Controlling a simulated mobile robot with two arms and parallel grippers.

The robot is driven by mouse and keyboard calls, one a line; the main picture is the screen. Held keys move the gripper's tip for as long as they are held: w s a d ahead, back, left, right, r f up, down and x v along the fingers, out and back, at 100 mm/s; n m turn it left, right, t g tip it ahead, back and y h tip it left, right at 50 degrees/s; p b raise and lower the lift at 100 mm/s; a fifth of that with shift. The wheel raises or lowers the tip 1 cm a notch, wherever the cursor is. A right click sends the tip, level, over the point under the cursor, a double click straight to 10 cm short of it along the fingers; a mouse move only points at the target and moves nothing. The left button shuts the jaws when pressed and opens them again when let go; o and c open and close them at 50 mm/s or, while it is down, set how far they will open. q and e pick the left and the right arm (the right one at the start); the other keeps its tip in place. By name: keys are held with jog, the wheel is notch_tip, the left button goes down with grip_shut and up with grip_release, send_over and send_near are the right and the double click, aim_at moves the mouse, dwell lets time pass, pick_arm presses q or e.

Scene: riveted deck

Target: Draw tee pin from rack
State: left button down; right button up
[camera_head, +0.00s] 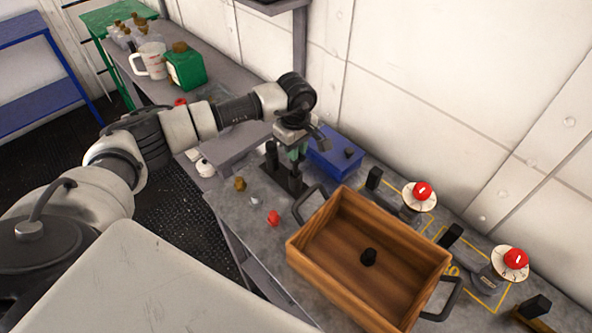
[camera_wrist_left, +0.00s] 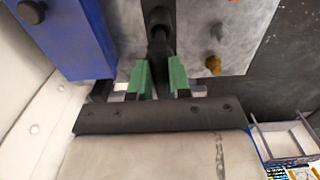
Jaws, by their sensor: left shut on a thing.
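The dark rack (camera_head: 284,180) stands on the grey bench, left of the wooden tray, with dark upright posts. My left gripper (camera_head: 297,153) reaches down over it from behind, its green-padded fingers shut on a dark pin. In the left wrist view the gripper (camera_wrist_left: 161,72) has this black tee pin (camera_wrist_left: 158,47) between its green pads. The pin's lower end is hidden, so I cannot tell whether it still sits in the rack. My right gripper is not in view.
A blue box (camera_head: 334,158) is close beside the rack. A red piece (camera_head: 273,217) and a brass piece (camera_head: 240,184) lie in front. Red-knobbed valves (camera_head: 423,191) stand along the wall.

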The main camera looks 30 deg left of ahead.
pick_arm(q)
jog(key=shift+r+p, duration=0.6)
jog(key=shift+r, duration=0.8)
jog(key=shift+f, duration=0.1)
